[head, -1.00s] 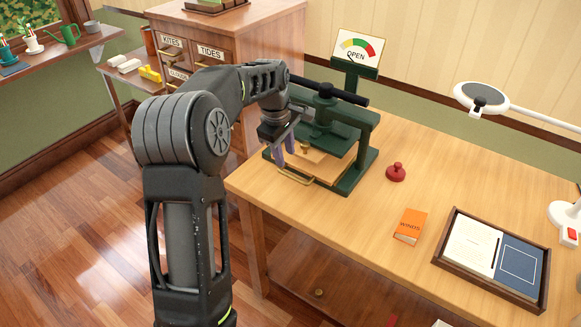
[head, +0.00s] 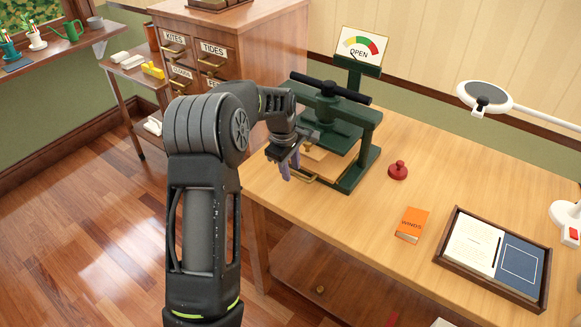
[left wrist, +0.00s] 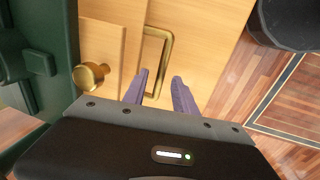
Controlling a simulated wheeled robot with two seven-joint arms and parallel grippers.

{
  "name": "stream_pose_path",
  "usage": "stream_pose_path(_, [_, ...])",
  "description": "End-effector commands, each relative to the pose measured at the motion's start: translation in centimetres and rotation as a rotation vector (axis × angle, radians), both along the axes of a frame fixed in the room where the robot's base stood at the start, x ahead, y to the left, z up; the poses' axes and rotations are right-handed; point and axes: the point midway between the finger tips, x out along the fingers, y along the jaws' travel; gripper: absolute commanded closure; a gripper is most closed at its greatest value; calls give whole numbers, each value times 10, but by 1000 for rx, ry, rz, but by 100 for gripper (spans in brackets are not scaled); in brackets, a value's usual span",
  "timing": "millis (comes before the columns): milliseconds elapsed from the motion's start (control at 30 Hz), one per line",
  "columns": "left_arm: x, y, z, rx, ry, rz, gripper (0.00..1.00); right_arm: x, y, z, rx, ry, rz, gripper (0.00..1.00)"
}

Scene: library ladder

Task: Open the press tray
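The dark green press (head: 366,150) stands at the left end of the wooden table, with a black crossbar on top. Its pale wooden tray (head: 328,168) lies low between the press sides. The tray's brass handle (head: 304,179) faces the front; it also shows in the left wrist view (left wrist: 167,50). My left gripper (head: 290,168) is at the handle, fingers pointing down. My right gripper is out of view.
A red knobbed object (head: 398,171), an orange book (head: 412,224) and a dark-rimmed tray (head: 446,260) lie right of the press. A drawer cabinet (head: 262,48) is behind left. Floor before the table's left end is clear.

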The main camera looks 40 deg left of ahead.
Motion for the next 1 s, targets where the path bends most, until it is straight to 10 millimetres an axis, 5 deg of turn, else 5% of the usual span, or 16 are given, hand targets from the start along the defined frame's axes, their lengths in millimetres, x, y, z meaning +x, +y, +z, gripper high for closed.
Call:
stream_pose_path(467, [0,0,0,0,0,1,99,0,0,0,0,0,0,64])
stream_pose_path(1000, [0,0,0,0,0,1,100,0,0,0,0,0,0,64])
